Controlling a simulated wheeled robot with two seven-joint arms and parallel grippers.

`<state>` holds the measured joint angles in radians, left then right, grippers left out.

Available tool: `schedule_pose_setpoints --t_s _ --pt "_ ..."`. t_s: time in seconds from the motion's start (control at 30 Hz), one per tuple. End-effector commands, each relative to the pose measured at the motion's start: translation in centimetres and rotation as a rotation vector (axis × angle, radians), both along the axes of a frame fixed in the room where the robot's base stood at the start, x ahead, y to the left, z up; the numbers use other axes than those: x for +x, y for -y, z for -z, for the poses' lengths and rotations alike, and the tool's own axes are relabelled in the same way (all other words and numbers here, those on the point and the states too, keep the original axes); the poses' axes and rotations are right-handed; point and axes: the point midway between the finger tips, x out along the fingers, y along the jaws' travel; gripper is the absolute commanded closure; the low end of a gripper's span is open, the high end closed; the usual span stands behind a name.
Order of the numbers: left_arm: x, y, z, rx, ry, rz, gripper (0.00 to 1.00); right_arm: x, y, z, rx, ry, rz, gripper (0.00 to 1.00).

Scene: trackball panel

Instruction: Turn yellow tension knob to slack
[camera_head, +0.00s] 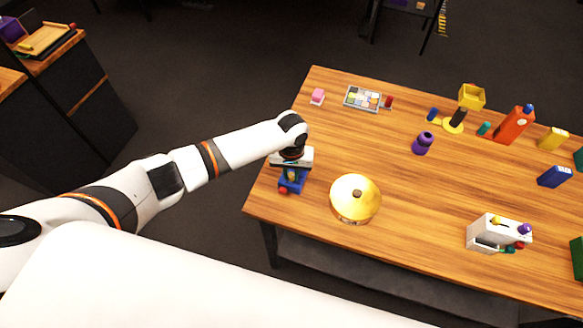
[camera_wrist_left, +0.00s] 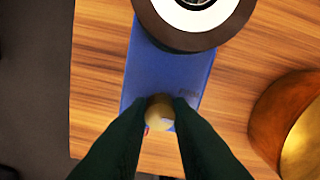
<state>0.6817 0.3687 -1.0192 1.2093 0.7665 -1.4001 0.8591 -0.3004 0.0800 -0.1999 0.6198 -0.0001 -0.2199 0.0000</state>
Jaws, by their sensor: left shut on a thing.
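The blue trackball panel (camera_head: 292,184) sits at the left edge of the wooden table, partly hidden under my left gripper (camera_head: 292,168). In the left wrist view the blue panel (camera_wrist_left: 150,75) carries a dark round housing (camera_wrist_left: 190,38) with a white ring at its far end. The yellow tension knob (camera_wrist_left: 159,113) stands on the near part of the panel. The dark fingers of my left gripper (camera_wrist_left: 161,104) are shut on it, one on each side. The knob's pointer and marks cannot be read. My right gripper is not in view.
A gold dome (camera_head: 355,196) stands just right of the panel; it also shows in the left wrist view (camera_wrist_left: 275,115).

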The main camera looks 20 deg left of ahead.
Motion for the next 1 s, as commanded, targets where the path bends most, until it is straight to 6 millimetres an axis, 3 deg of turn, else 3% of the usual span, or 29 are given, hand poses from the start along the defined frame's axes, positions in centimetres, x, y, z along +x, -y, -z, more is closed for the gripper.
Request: schedule_pose_setpoints --t_s 0.4,1.0 --pt "0.0 0.1 -0.1 -0.002 -0.002 0.396 1.00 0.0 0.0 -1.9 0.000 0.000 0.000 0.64" --pt "0.0 0.0 0.0 -0.002 0.000 0.967 1.00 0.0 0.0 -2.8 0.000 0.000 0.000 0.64"
